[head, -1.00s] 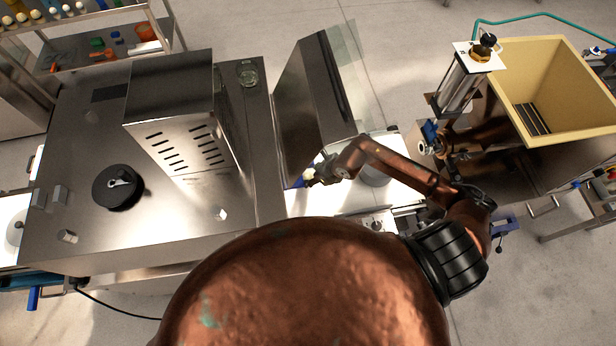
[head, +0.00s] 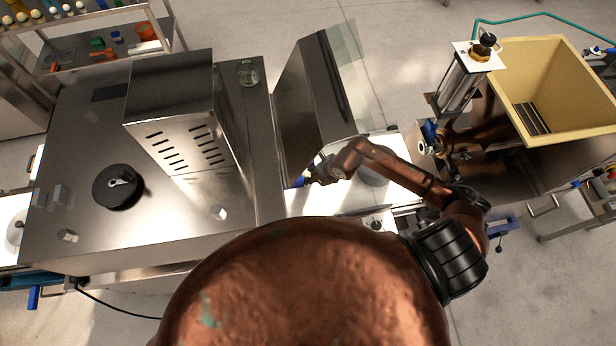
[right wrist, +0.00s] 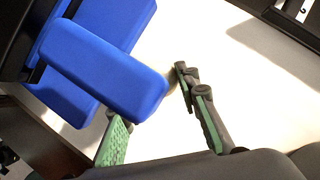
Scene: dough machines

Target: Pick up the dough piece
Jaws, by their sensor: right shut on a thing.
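My right gripper (head: 312,178) is small and dark at the end of my copper arm, low beside the steel hood in the head view. In the right wrist view its green-padded fingers (right wrist: 160,95) stand either side of a blue block, which is nearer the camera and hides part of the left finger. In the head view I cannot make the dough out clearly. My left gripper is not in view.
The blue block (right wrist: 105,70) sits very close to the right fingers. A bright white surface (right wrist: 240,85) lies beneath them. The steel hood with a clear panel (head: 318,95) stands just behind the gripper. A dough divider with a cream hopper (head: 570,85) stands at right.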

